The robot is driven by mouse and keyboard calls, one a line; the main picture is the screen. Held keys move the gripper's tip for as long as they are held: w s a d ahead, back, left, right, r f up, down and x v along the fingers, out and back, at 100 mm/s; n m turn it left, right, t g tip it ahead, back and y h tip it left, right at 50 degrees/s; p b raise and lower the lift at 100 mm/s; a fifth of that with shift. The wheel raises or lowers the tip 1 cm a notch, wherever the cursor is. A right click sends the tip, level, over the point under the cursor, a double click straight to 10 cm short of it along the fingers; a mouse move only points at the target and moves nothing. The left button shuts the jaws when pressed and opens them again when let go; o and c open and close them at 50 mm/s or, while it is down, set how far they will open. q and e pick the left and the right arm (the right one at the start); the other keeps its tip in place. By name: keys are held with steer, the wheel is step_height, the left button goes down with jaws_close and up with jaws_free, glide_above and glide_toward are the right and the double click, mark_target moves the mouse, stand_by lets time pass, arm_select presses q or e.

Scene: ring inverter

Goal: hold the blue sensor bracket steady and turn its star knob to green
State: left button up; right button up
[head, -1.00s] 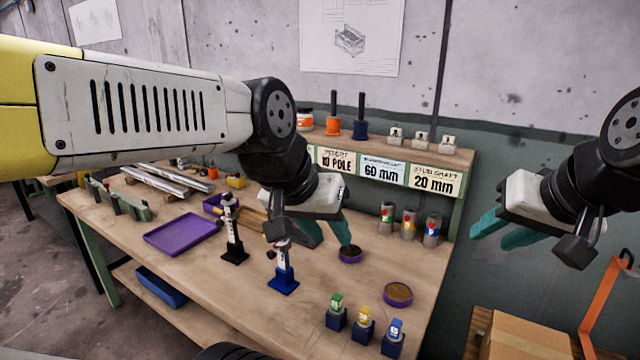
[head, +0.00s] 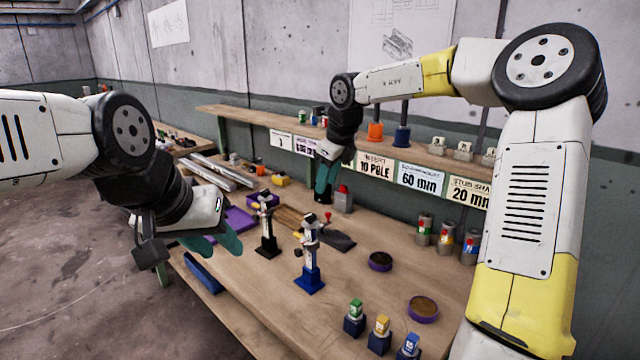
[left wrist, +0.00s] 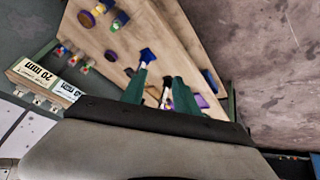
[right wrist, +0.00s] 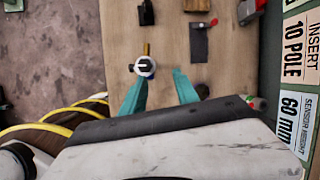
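The blue sensor bracket (head: 309,279) stands upright on the bench, with a blue base and a pale upper part. A yellow part (head: 297,235) sticks out on its left; its star knob and colour marks are too small to make out. In the right wrist view the bracket (right wrist: 145,67) shows from above, near the left fingertip. My left gripper (head: 218,243) is open and empty, left of the brackets; the blue base also shows ahead of it in the left wrist view (left wrist: 148,54). My right gripper (head: 325,185) is open and empty, behind and above the bracket.
A similar black bracket (head: 268,246) stands just left of the blue one. A dark mat (head: 338,241) lies behind, near a grey block (head: 343,202) with a red top. A purple dish (head: 380,262) and several small coloured blocks are on the right. A shelf (head: 250,114) runs along the back.

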arm_select(q)
steer(key=o, duration=0.3)
steer(key=shift+w+a, duration=0.1)
steer(key=shift+w, duration=0.2)
steer(key=w+a+f+m+t+y, duration=0.1)
steer(key=w+a+f+y, duration=0.15)
steer(key=w, duration=0.85)
steer(key=m+t+h, duration=0.2)
steer(key=m+h, duration=0.6)
steer(key=h, duration=0.2)
glide_toward(308, 234)
steer(key=x, duration=0.5)
steer(key=shift+w+f, duration=0.25)
steer(key=shift+w, duration=0.2)
steer(key=shift+w+d+f+h, duration=0.1)
steer(key=shift+w+d+h, duration=0.15)
steer(key=shift+d, duration=0.3)
steer(key=shift+x, duration=3.5)
arm_select(e)
steer(key=shift+s+a+f+g+y, duration=0.2)
steer(key=shift+s+a+g+y, duration=0.2)
steer(key=shift+s+a+g, duration=0.25)
steer(key=shift+s+d, duration=0.1)
